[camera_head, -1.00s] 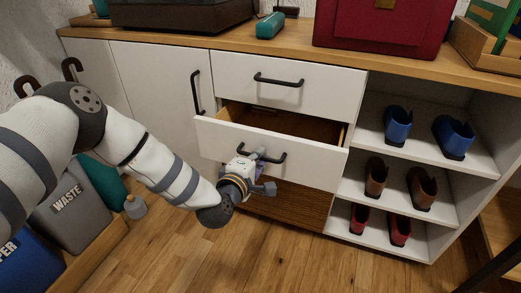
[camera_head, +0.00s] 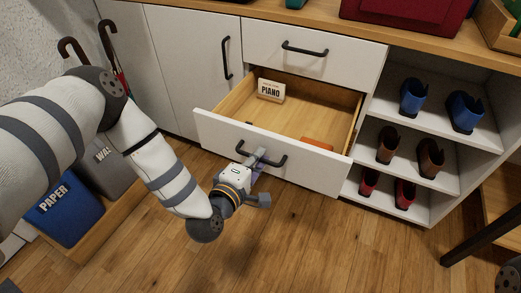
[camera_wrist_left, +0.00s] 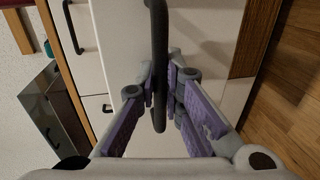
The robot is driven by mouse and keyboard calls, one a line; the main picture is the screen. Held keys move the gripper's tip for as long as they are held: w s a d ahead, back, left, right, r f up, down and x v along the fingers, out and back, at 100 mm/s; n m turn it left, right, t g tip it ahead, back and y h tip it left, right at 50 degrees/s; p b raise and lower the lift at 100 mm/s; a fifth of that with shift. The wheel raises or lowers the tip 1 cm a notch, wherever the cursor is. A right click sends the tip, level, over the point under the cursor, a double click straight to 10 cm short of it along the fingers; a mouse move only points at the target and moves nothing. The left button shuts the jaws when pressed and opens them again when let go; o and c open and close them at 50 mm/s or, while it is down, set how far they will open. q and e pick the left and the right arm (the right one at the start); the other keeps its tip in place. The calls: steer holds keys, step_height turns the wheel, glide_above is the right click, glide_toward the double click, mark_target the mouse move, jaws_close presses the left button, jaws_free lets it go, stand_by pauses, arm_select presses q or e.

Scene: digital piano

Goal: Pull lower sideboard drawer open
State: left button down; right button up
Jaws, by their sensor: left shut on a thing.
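The lower drawer (camera_head: 212,123) of the white sideboard is pulled well out, its wooden inside in view. A small card marked PIANO (camera_head: 271,90) stands at its back left, and an orange item (camera_head: 317,143) lies at its front right. My left gripper (camera_head: 257,160) is shut on the drawer's black bar handle (camera_head: 277,161). In the left wrist view the handle (camera_wrist_left: 160,60) passes between the purple-padded fingers (camera_wrist_left: 168,85). The upper drawer (camera_head: 335,55) is closed. My right gripper is not in view.
Open shelves with blue shoes (camera_head: 413,97), brown shoes (camera_head: 388,145) and red shoes (camera_head: 369,181) stand right of the drawer. A blue PAPER bin (camera_head: 60,207) and a grey bin (camera_head: 100,165) are at left. The wooden floor (camera_head: 310,235) in front is clear.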

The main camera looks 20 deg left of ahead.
arm_select(q)
steer(key=c, duration=2)
jaws_free()
steer(key=shift+o, duration=0.2)
steer(key=shift+s, duration=0.1)
steer(key=v, duration=1.2)
steer(key=shift+d, duration=0.1)
